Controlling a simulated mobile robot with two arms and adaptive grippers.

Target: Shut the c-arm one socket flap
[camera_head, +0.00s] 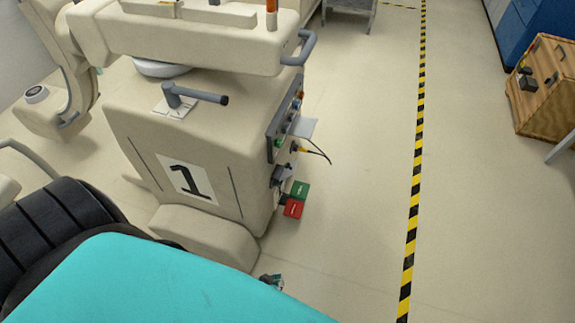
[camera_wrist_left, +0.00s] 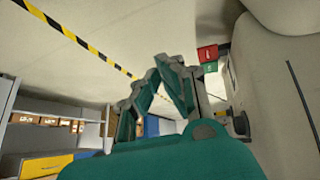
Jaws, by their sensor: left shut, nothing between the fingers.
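The c-arm one cart (camera_head: 190,130) is a beige body with a black "1" on a white label. A dark panel (camera_head: 284,122) with small coloured fittings is on its right side. A light grey plate (camera_head: 304,128) sticks out from that side; it may be the socket flap, standing open, but I cannot tell for sure. My left gripper (camera_head: 272,281) shows small beyond the turquoise surface, below and apart from the panel. In the left wrist view its teal fingers (camera_wrist_left: 170,66) are shut with nothing between them. My right gripper is not in view.
A yellow-tipped black cable (camera_head: 316,152) hangs out from the cart's side. Green (camera_head: 299,190) and red (camera_head: 293,208) blocks sit low beside the cart. A black and yellow floor stripe (camera_head: 415,165) runs to the right. A wooden crate (camera_head: 545,85) stands far right. The floor between is clear.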

